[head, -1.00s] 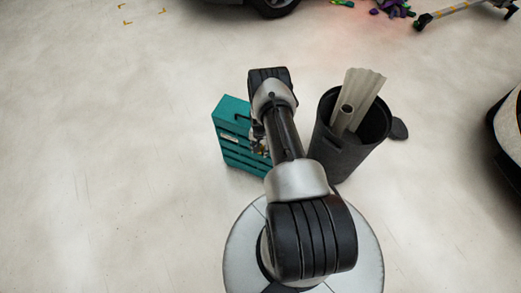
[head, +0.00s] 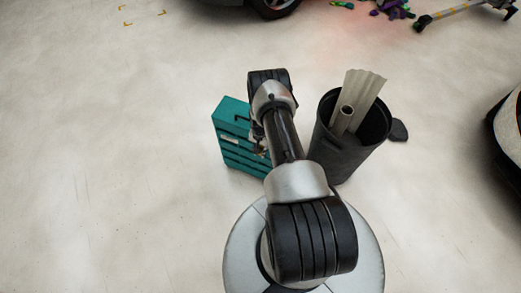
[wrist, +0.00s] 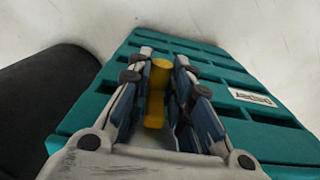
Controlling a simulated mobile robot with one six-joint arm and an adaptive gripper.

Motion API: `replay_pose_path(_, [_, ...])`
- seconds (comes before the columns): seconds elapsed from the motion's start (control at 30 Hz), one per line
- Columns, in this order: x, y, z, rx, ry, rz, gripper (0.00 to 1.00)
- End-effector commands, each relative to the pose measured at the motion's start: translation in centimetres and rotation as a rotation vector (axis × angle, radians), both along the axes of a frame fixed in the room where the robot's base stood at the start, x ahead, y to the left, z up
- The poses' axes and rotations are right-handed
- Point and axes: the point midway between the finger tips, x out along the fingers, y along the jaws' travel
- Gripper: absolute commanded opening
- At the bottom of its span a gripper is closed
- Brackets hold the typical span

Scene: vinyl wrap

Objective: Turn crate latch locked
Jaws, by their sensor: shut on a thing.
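The teal crate (head: 229,120) stands on the floor left of my arm, and its slotted face with a white label fills much of the wrist view (wrist: 216,67). A yellow latch handle (wrist: 157,95) shows on it in the wrist view. My gripper (wrist: 161,62) is shut on the yellow latch, with one finger on each side of it. The lower end of the latch runs down between the fingers. In the head view my arm hides most of the gripper and the latch.
A dark bin (head: 345,145) with pale rolls (head: 362,95) stands right of my arm, close to the crate. A dark rounded body also fills the left of the wrist view (wrist: 40,95). The floor left of the crate is clear.

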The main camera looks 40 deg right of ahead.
Motion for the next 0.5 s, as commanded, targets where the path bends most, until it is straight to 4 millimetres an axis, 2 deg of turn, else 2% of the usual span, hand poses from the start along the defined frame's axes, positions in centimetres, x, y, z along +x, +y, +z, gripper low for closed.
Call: replay_pose_path(0.5, [0.50,0.28,-0.02,-0.086,0.185,0.003,0.00])
